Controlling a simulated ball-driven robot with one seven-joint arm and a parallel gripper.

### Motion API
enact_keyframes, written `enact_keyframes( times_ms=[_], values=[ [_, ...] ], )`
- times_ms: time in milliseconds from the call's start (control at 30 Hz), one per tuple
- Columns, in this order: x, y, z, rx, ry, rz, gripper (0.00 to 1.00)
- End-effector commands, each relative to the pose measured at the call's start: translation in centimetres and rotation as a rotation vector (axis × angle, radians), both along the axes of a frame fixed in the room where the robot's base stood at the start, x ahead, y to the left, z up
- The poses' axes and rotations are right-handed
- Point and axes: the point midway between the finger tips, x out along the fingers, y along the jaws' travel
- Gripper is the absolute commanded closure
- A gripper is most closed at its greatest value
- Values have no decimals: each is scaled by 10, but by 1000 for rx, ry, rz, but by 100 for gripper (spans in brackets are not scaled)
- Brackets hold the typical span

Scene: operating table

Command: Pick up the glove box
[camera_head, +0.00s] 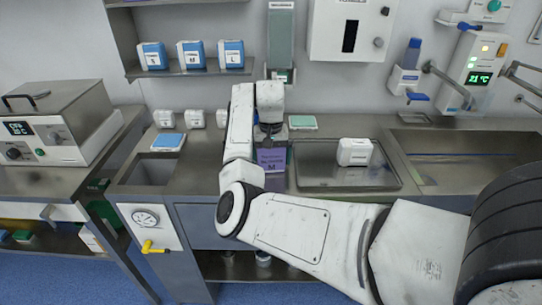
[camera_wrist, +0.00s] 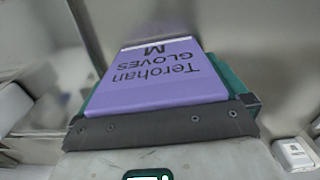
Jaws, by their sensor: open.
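The glove box is purple with dark lettering, "Terohan GLOVES M". It stands on the metal counter, and in the head view the glove box (camera_head: 271,160) shows just below the end of my arm. In the wrist view the glove box (camera_wrist: 160,78) fills the middle, its lettering upside down. My gripper (camera_wrist: 165,62) is open, with teal fingers showing along the left and right sides of the box. I cannot tell whether they touch it. In the head view my gripper (camera_head: 270,132) is above the box, and my wrist hides part of it.
A metal tray (camera_head: 310,184) with a white box (camera_head: 355,152) lies to the right; a sink (camera_head: 470,160) is beyond. A recessed bin (camera_head: 152,172) and small white containers (camera_head: 194,119) are left. A shelf (camera_head: 190,70) with blue-and-white boxes hangs behind.

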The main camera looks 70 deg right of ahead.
Motion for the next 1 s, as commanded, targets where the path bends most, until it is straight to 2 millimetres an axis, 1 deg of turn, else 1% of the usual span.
enact_keyframes(
  times_ms=[33, 67, 400, 467, 767, 867, 1000],
  values=[
    [0, 0, 0, 0, 0, 0, 0],
    [0, 0, 0, 0, 0, 0, 3],
    [0, 0, 1, -1, 0, 0, 35],
    [0, 0, 1, -1, 0, 0, 40],
    [0, -1, 3, -2, -1, -1, 40],
    [0, -1, 8, -4, -2, -1, 40],
    [0, -1, 23, -4, -2, -2, 40]
  ],
)
